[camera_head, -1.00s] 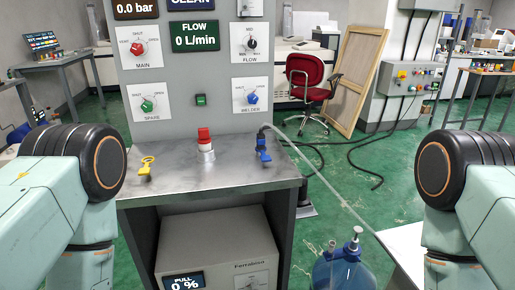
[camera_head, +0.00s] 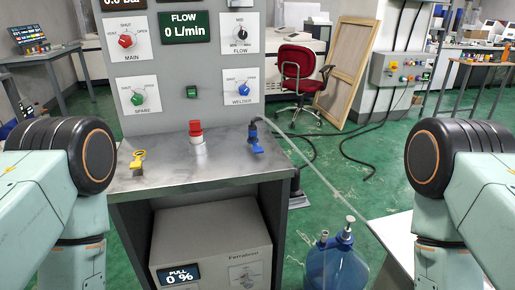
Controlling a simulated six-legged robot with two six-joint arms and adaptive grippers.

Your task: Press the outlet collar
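The machine panel (camera_head: 180,75) stands ahead with a metal shelf (camera_head: 225,165) below it. On the shelf are a yellow-handled fitting (camera_head: 138,160) at left, a red-capped post (camera_head: 196,133) in the middle, and a blue fitting (camera_head: 254,136) at right with a grey hose on it. I cannot tell for sure which part is the outlet collar; the blue fitting at the hose end may carry it. My arms show at both sides, but neither gripper is in view, and nothing of mine touches the shelf.
A blue bottle (camera_head: 336,262) stands on the floor right of the machine, near a white table edge (camera_head: 395,245). A red chair (camera_head: 300,75) and a dark hose lie behind.

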